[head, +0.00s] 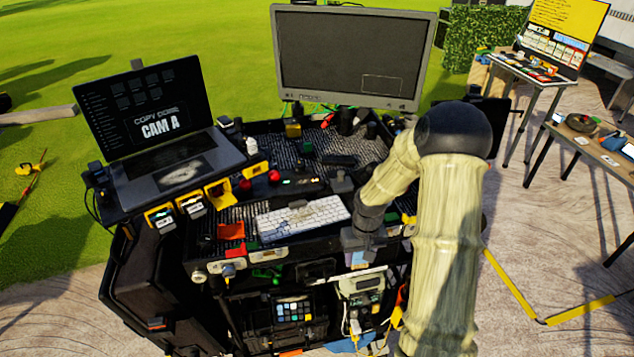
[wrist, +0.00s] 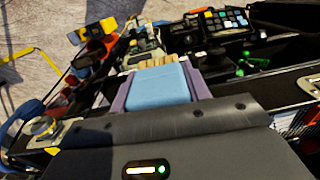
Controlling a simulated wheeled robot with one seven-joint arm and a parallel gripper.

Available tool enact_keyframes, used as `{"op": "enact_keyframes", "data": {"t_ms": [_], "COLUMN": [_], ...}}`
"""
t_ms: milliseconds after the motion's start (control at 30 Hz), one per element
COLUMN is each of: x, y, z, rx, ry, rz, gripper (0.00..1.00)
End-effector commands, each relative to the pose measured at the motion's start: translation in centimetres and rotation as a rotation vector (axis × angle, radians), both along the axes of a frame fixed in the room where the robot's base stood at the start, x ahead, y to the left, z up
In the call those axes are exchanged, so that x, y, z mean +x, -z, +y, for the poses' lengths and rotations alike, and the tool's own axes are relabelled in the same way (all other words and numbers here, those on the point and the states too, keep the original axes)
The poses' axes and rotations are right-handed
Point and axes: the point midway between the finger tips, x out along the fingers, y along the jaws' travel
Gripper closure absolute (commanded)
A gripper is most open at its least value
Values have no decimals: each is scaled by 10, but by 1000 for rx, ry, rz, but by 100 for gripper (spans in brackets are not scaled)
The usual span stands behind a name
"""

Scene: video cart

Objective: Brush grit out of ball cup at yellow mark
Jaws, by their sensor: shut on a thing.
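My gripper (head: 357,250) hangs at the cart's front edge, right of the white keyboard. In the wrist view my gripper (wrist: 155,92) is shut on a light blue block with tan bristles at its far end, which looks like a brush (wrist: 158,82). A little of its blue shows in the head view (head: 357,258). I cannot make out grit. In the head view I cannot clearly identify the cup.
The cart top holds a laptop (head: 160,130), a large monitor (head: 352,58), a keyboard (head: 300,218) and several small items. Open ground lies right of the cart.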

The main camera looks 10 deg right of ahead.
Motion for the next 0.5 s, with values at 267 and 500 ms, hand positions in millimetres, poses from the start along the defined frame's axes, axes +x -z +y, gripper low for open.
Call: {"op": "enact_keyframes", "data": {"t_ms": [267, 500], "x": [2, -3], "y": [54, 105], "z": [38, 71], "rx": [-4, -25], "ry": [2, 2], "rz": [8, 6], "gripper": [71, 71]}}
